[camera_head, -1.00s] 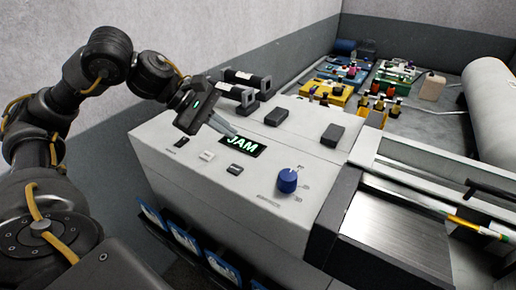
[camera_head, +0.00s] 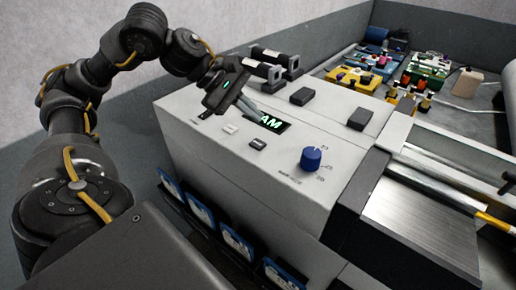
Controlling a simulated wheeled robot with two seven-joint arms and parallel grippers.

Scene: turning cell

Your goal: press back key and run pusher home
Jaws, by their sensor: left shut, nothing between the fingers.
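The white control panel (camera_head: 190,133) carries a small display (camera_head: 272,123) with green letters. "AM" shows, and my left gripper's fingers hide the first letter. In front of the display are a pale key (camera_head: 230,128) and a dark key (camera_head: 258,143); their labels are too small to read, so I cannot tell which is the back key. My left gripper (camera_head: 256,113) is shut and empty, its fingertips over the display's left end. Whether they touch the panel is unclear. I cannot pick out the pusher for certain. My right gripper is out of view.
A blue knob (camera_head: 311,159) stands right of the keys. Two dark blocks (camera_head: 302,96) (camera_head: 360,118) sit behind the display. A brushed metal plate (camera_head: 424,222) and rails lie at the right. Coloured parts (camera_head: 364,79) stand at the back.

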